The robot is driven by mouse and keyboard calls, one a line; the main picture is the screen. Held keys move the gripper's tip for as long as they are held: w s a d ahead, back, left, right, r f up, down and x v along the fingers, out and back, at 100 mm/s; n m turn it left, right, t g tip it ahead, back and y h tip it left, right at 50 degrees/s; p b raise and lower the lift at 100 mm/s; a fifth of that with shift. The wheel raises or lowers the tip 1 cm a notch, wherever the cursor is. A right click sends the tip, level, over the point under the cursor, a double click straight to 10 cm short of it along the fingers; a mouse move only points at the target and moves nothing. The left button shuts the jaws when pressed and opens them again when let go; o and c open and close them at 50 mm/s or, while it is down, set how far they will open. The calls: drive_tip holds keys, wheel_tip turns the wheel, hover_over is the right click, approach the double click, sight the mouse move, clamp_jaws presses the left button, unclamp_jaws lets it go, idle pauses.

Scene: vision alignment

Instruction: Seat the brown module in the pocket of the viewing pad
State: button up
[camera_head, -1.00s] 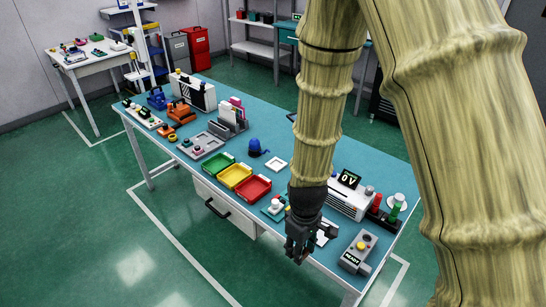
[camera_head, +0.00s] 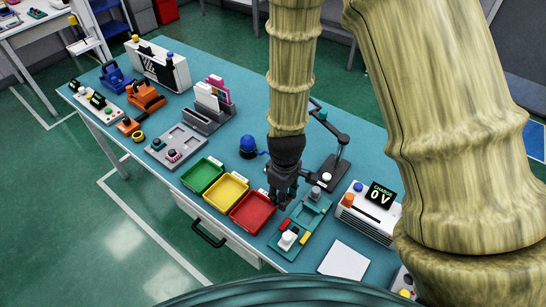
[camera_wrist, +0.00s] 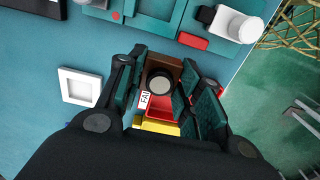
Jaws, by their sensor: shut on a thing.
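The brown module (camera_wrist: 163,59) is a small brown block with a round grey-topped cylinder, seen in the wrist view between my fingers. My gripper (camera_wrist: 163,86) is shut on it. In the head view my gripper (camera_head: 280,201) is above the table by the right side of the red tray; the module is hidden there. A white square frame with a recessed middle, apparently the viewing pad (camera_wrist: 80,70), lies left of my gripper in the wrist view, apart from it.
The red tray (camera_head: 254,226), yellow tray (camera_head: 216,199) and green tray (camera_head: 193,185) line the front edge. A black stand (camera_head: 327,171) rises behind my gripper. A teal fixture (camera_head: 309,214), white sheet (camera_head: 350,253) and charge box (camera_head: 366,220) stand to the right; a blue dome (camera_head: 247,146) is behind.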

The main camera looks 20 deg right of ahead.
drive_tip(key=w+d+p, duration=0.1)
drive_tip(key=w+p, duration=0.1)
drive_tip(key=w, duration=0.3)
drive_tip(key=w+d+f+p, duration=0.1)
drive_tip(key=w+p, duration=0.1)
drive_tip(key=w, duration=0.3)
drive_tip(key=w+d+p, duration=0.1)
drive_tip(key=w+p, duration=0.1)
drive_tip(key=w, duration=0.3)
drive_tip(key=shift+w+d+f, duration=0.2)
drive_tip(key=shift+w+f, duration=0.15)
drive_tip(key=shift+w, duration=0.05)
drive_tip(key=shift+f+p, duration=1)
drive_tip(key=shift+f, duration=0.85)
drive_tip(key=shift+f, duration=0.2)
drive_tip(key=shift+s+f+b, duration=0.2)
drive_tip(key=shift+f+b, duration=0.05)
drive_tip(key=shift+b, duration=0.15)
drive_tip(key=shift+s+a+f, duration=0.1)
drive_tip(key=shift+s+f, duration=0.05)
drive_tip(key=o, duration=1)
drive_tip(key=shift+f, duration=0.1)
drive_tip(key=shift+o, duration=0.2)
drive_tip(key=shift+f, duration=0.2)
drive_tip(key=shift+r, duration=0.1)
